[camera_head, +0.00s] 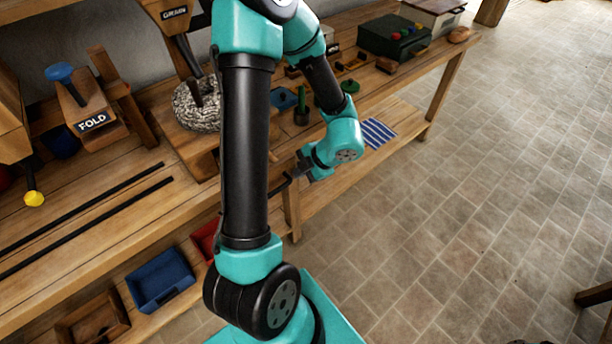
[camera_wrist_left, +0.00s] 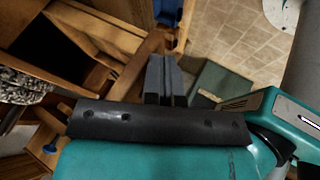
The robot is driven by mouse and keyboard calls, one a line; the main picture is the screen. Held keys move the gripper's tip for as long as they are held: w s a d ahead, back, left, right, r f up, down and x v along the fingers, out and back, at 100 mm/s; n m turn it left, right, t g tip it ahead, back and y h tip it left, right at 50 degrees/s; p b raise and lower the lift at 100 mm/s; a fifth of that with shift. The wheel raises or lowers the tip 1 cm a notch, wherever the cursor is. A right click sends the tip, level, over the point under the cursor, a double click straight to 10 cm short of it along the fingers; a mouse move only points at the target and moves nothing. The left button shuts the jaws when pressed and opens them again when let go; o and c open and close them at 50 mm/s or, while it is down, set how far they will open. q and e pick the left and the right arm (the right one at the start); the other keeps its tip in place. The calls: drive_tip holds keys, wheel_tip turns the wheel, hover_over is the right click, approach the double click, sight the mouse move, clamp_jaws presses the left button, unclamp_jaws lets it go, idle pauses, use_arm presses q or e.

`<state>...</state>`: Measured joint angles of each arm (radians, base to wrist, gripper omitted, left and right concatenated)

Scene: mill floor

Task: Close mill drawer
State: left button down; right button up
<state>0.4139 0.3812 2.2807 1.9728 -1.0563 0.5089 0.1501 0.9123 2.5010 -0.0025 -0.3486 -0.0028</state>
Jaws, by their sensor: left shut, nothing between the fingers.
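The wooden mill stands on the bench, with a GRAIN hopper (camera_head: 176,14) above a speckled stone (camera_head: 190,108) and a wooden base (camera_head: 190,150). My left arm hides the right part of the base, and I cannot make out the drawer in the head view. In the left wrist view a wooden box with a dark opening (camera_wrist_left: 60,62) and wooden boards beside it are at upper left; I cannot tell surely which part is the drawer. My left gripper (camera_head: 291,177) is shut and empty near the bench's front edge; its fingers (camera_wrist_left: 165,78) show beside the boards. My right gripper is not in view.
A blue bin (camera_head: 160,280) is below. A dark green box (camera_head: 393,38) and a striped cloth (camera_head: 378,133) are at right.

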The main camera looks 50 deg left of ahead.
use_arm(q)
drive_tip(key=a, duration=1.4)
drive_tip(key=shift+s+a, duration=0.25)
drive_tip(key=shift+a, duration=0.4)
drive_tip(key=shift+r, duration=0.1)
drive_tip(key=w+d+r, duration=0.4)
drive_tip(key=d+r, duration=0.4)
drive_tip(key=d, duration=0.1)
drive_tip(key=shift+f, duration=0.1)
